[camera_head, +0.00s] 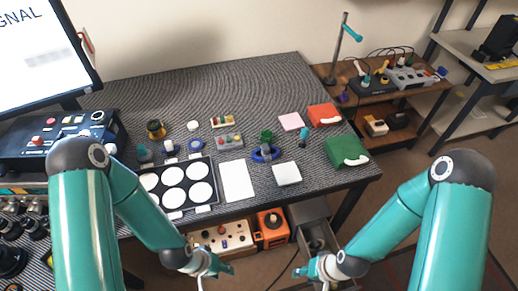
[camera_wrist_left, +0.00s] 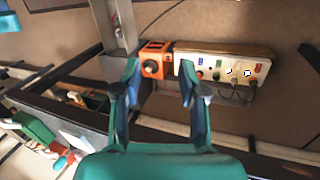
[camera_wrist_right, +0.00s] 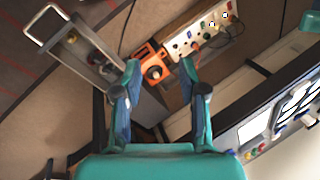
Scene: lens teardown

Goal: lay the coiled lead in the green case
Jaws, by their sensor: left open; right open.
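The green case (camera_head: 340,148) sits at the right end of the dark, striped table, with a white curved strip (camera_head: 357,160) on its front. A blue ring-shaped coil (camera_head: 265,154), which looks like the coiled lead, lies on the table left of the case, close to a small green object (camera_head: 267,137). My left gripper (camera_head: 226,270) is open and empty, in front of the table's front edge and below the top. It also shows in the left wrist view (camera_wrist_left: 158,80). My right gripper (camera_head: 300,272) is open and empty to its right, also seen in its wrist view (camera_wrist_right: 160,78).
An orange-red box (camera_head: 323,115), a pink block (camera_head: 291,121), a white square block (camera_head: 286,173), a white sheet (camera_head: 237,181) and a black tray of white discs (camera_head: 172,197) lie on the table. Below stand an orange box (camera_head: 272,228) and a socket panel (camera_head: 221,237).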

